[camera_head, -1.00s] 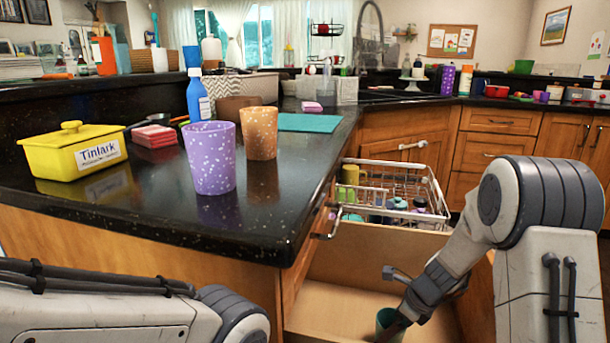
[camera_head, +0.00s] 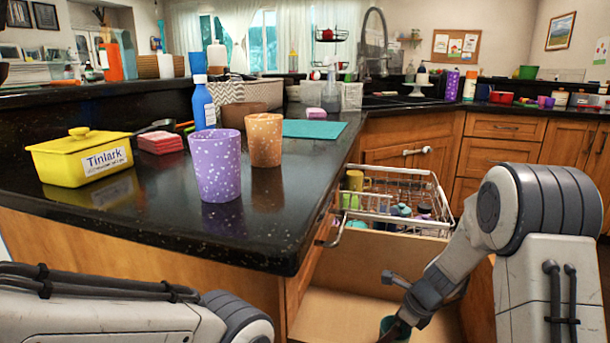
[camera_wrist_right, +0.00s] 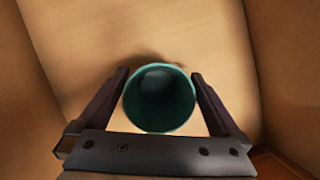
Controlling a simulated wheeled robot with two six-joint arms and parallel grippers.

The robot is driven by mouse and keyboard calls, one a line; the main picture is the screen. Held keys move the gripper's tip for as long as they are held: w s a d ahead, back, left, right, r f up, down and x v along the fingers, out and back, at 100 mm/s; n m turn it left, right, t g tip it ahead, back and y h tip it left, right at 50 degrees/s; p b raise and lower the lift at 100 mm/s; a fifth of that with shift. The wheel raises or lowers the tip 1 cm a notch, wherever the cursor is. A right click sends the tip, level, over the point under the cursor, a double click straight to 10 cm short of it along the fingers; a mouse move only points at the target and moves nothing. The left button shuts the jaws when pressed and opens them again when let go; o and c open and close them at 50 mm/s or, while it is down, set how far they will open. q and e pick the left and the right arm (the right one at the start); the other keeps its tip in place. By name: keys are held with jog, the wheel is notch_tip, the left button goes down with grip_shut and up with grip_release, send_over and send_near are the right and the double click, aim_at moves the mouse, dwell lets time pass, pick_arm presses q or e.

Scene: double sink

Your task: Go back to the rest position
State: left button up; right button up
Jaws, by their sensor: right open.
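My right gripper (camera_wrist_right: 160,76) is open, with one finger on each side of a teal cup (camera_wrist_right: 160,104) in the right wrist view. Narrow gaps seem to show beside the cup, but I cannot tell whether a finger touches it. The cup also shows at the bottom of the head view (camera_head: 396,329), low inside the open wooden drawer, where my right arm reaches down. My left arm shows at the lower left of the head view, but its gripper is out of the frame.
The drawer (camera_head: 345,312) stands open below a pulled-out wire rack (camera_head: 400,185) holding cups and bottles. The black counter's edge is left of it. On the counter are a purple cup (camera_head: 215,165), an orange cup (camera_head: 264,140) and a yellow box (camera_head: 80,157).

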notch_tip(320, 180, down, 3)
jog(key=shift+r+b, duration=0.1)
jog(key=shift+b, duration=0.7)
jog(key=p+v, duration=0.6)
jog(key=v, duration=0.6)
jog(key=shift+r+p, duration=0.2)
jog(key=shift+p, duration=0.1)
jog(key=b+x, duration=0.7)
jog(key=x, duration=0.6)
jog(key=shift+s+d+f, duration=0.1)
jog(key=shift+f, duration=0.3)
jog(key=s+r+n+g+h+p, duration=0.1)
jog(key=s+r+n+g+p, duration=0.2)
jog(key=r+n+p, duration=0.9)
jog(key=s+a+r+n+g+h+p, duration=0.1)
jog(key=s+r+n+g+p, duration=0.3)
jog(key=r+n+p, duration=0.9)
jog(key=shift+s+a+r+h+p, duration=0.2)
jog(key=shift+s+r+h+p, duration=1)
jog(key=shift+r+p, duration=12.6)
jog(key=f+p, duration=0.1)
jog(key=s+f+y+p, duration=0.1)
jog(key=f, duration=0.1)
jog(key=shift+p, duration=0.4)
